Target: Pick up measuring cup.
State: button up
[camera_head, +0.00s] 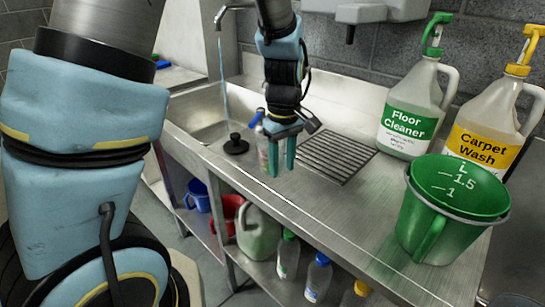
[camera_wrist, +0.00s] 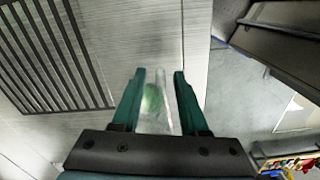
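The measuring cup (camera_head: 418,222) is a green, see-through cup with white litre marks. It stands on the steel counter at the right front in the head view, with its handle toward me. My gripper (camera_head: 283,168) is well to the left of it, pointing down above the counter near its front edge. Its two teal fingers are apart in the wrist view (camera_wrist: 160,78), and the cup does not show there. A blurred, see-through shape with a green patch (camera_wrist: 153,100) shows between or beyond the fingers; I cannot tell its depth.
A floor cleaner jug (camera_head: 410,110) and a carpet wash jug (camera_head: 490,125) stand behind the cup. A clear spray bottle (camera_head: 262,150) is partly hidden behind my gripper. A drain grate (camera_head: 340,157) lies right of my gripper. Running water (camera_head: 222,75) falls into the sink.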

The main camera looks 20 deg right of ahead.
grip_shut()
dwell(1.1)
